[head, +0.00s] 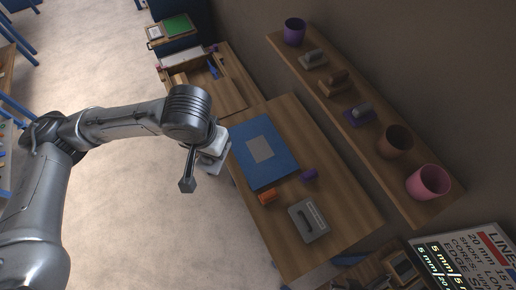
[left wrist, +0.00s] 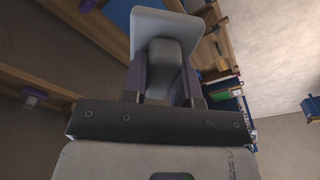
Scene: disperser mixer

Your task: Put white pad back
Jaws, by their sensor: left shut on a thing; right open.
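The white pad (left wrist: 150,25) is a pale flat plate with rounded corners and a grey block handle (left wrist: 163,62). In the left wrist view it is held at the top, and my left gripper (left wrist: 163,80) is shut on the handle between two dark fingers.
The board bears a grey square (head: 260,150). Near it lie an orange block (head: 267,196), a purple block (head: 309,175) and a grey plate with a handle (head: 309,221). A wall shelf (head: 372,160) holds cups and small blocks. Open floor lies left of the table.

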